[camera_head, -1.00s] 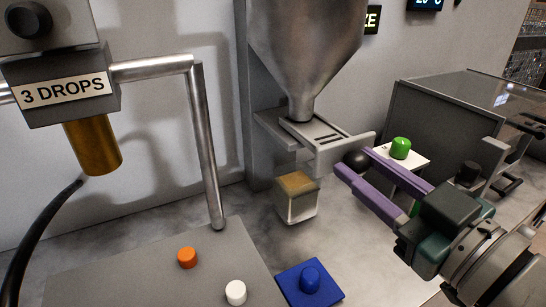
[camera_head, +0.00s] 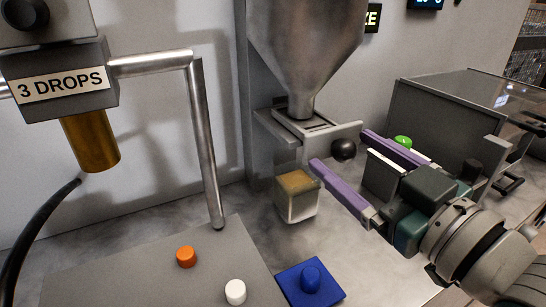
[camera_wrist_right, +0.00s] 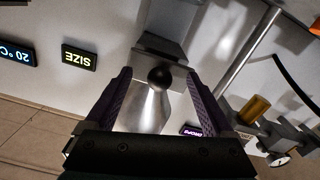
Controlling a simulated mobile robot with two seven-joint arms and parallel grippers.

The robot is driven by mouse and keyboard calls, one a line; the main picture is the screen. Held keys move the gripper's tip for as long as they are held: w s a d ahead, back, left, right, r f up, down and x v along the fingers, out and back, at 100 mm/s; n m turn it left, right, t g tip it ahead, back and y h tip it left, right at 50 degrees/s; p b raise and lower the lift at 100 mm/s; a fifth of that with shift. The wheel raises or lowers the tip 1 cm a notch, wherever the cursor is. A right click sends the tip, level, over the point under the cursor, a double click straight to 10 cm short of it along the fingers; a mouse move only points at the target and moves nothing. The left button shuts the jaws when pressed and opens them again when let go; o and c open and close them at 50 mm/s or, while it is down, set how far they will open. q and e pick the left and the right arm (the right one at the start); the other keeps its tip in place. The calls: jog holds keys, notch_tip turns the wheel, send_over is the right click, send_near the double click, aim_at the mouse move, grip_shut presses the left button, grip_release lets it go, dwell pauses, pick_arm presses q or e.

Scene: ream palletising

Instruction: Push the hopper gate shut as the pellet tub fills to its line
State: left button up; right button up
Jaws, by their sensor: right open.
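The steel hopper (camera_head: 305,50) hangs on a grey post above the bench. Its gate (camera_head: 325,137) is a flat slide under the spout with an upright front plate and a black knob (camera_head: 343,149). Below the gate stands the clear pellet tub (camera_head: 298,207), with tan material showing at its top; I cannot make out its line. My right gripper (camera_head: 340,150) is open, its purple fingers spread to either side of the knob. In the right wrist view the knob (camera_wrist_right: 160,76) sits between the fingertips, apparently ungripped. My left gripper is not in view.
A blue button pad (camera_head: 328,288) lies in front of the tub. A grey panel with orange (camera_head: 186,257) and white (camera_head: 236,292) buttons is at front left. A "3 DROPS" dispenser (camera_head: 65,85) stands left. A grey box (camera_head: 445,125) and green button (camera_head: 403,142) are right.

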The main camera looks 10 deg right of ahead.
jog(key=shift+s+d+p, duration=0.15)
jog(key=shift+s+p, duration=0.2)
jog(key=shift+s, duration=0.1)
jog(key=p+v, duration=0.2)
jog(key=v, duration=0.2)
jog(key=shift+s+d, duration=0.1)
jog(key=shift+s, duration=0.2)
jog(key=shift+s+d, duration=0.25)
jog(key=shift+s, duration=0.4)
jog(key=s+d+r+m+g+h+p, duration=0.1)
jog(key=s+r+m+g+h+p, duration=0.2)
jog(key=s+g+p, duration=0.4)
jog(key=s+d+r+m+g+h+p, duration=0.1)
jog(key=s+r+m+g+h+p, duration=0.2)
jog(key=s+g, duration=0.45)
notch_tip(320, 180, up, 37)
jog(key=s+n+t+p, duration=0.1)
jog(key=s+p, duration=0.2)
jog(key=p, duration=3.6)
jog(key=shift+r, duration=0.2)
